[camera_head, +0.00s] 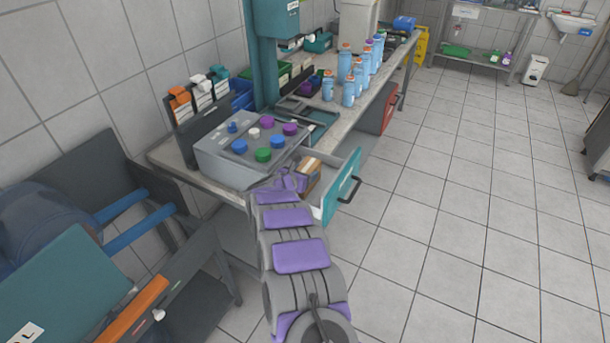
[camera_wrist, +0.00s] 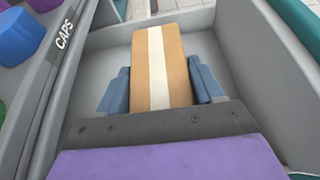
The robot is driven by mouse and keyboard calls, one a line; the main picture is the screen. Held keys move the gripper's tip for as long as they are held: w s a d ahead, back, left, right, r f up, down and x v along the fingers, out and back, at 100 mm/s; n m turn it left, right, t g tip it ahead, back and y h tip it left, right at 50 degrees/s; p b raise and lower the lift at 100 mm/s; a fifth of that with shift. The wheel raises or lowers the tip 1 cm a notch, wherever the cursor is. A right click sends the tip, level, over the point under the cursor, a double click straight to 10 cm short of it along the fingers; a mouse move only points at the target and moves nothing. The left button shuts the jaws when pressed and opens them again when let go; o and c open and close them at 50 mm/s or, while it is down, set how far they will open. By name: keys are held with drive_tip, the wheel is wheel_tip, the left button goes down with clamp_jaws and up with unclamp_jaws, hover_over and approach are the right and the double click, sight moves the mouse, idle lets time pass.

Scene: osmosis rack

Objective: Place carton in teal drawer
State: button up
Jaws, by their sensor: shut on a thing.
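The carton (camera_wrist: 160,68) is brown with a pale stripe along its middle. In the wrist view it lies between the two blue fingers of my gripper (camera_wrist: 160,88), which is shut on it. The carton and fingers appear within the open drawer's walls; I cannot tell whether the carton touches the bottom. In the head view the carton (camera_head: 312,166) shows at the drawer, partly hidden by my gripper (camera_head: 300,178). The teal drawer (camera_head: 342,187) is pulled out from under the bench, with a teal front and a dark handle.
A grey box with coloured caps (camera_head: 235,155), labelled CAPS in the wrist view, stands on the bench beside the drawer. Blue bottles (camera_head: 348,75) stand farther along the bench. A blue-railed machine (camera_head: 130,210) is at the left. The tiled floor (camera_head: 450,200) at right is clear.

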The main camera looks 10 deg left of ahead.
drive_tip(key=shift+a+f, duration=0.5)
drive_tip(key=shift+a, duration=0.4)
drive_tip(key=o, duration=0.7)
drive_tip(key=shift+a, duration=0.1)
drive_tip(key=o, duration=0.3)
drive_tip(key=shift+w+d, duration=0.1)
drive_tip(key=shift+d, duration=0.45)
drive_tip(key=shift+o, duration=0.9)
drive_tip(key=shift+d+r, duration=0.25)
drive_tip(key=shift+d, duration=0.3)
drive_tip(key=shift+a, duration=0.5)
drive_tip(key=p+v, duration=0.1)
drive_tip(key=v, duration=1.1)
drive_tip(key=shift+d, duration=0.2)
drive_tip(key=shift+a+f, duration=0.1)
drive_tip(key=shift+a, duration=0.05)
